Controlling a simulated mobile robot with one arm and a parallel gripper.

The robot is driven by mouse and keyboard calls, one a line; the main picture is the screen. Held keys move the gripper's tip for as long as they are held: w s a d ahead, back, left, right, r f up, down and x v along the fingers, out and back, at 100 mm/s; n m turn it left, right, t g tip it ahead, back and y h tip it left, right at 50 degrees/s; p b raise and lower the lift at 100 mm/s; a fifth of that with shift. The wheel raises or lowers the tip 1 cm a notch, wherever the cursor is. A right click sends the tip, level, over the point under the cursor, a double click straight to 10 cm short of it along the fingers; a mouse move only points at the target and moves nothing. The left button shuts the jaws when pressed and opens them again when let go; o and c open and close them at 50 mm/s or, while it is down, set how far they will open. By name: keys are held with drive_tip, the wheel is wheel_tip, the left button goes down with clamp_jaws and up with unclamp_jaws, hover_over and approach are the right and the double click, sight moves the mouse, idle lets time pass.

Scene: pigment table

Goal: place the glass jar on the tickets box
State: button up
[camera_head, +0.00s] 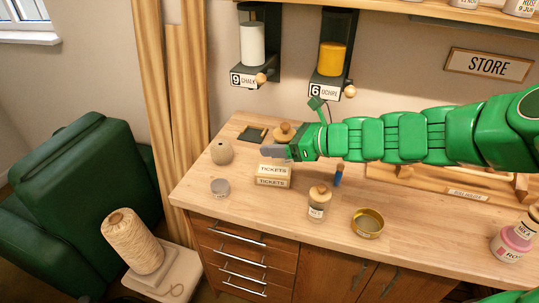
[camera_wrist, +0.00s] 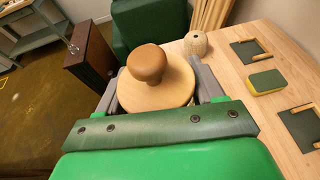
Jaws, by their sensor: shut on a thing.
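My gripper (camera_head: 277,150) is shut on a jar with a round wooden lid and knob (camera_head: 284,130), which I take to be the glass jar. In the wrist view, the fingers flank the wide lid (camera_wrist: 155,90); the jar's body is hidden below the lid there and behind the gripper in the head view. The cream tickets box (camera_head: 273,172), with two stacked "TICKETS" labels, sits on the wooden table near its front left. The gripper is just above and behind the box's top; I cannot tell whether the jar touches it. The box is hidden in the wrist view.
A small stoppered jar (camera_head: 317,208) and a brass dish (camera_head: 367,223) stand to the right of the box. A grey round tin (camera_head: 220,187) and a beige round pot (camera_head: 221,152) are to its left. A blue item (camera_head: 339,175) stands close by on the right.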

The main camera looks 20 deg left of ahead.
drive_tip(key=shift+w+a+f, duration=0.9)
drive_tip(key=shift+w+f, duration=0.65)
drive_tip(key=shift+f, duration=0.4)
drive_tip(key=shift+w+a+f, duration=0.95)
drive_tip(key=shift+w+f, duration=0.65)
drive_tip(key=shift+f, duration=0.3)
drive_tip(key=shift+w+a+f, duration=0.9)
drive_tip(key=shift+w+f, duration=0.65)
drive_tip(key=shift+f, duration=0.4)
drive_tip(key=shift+f, duration=0.1)
drive_tip(key=o, duration=1.2)
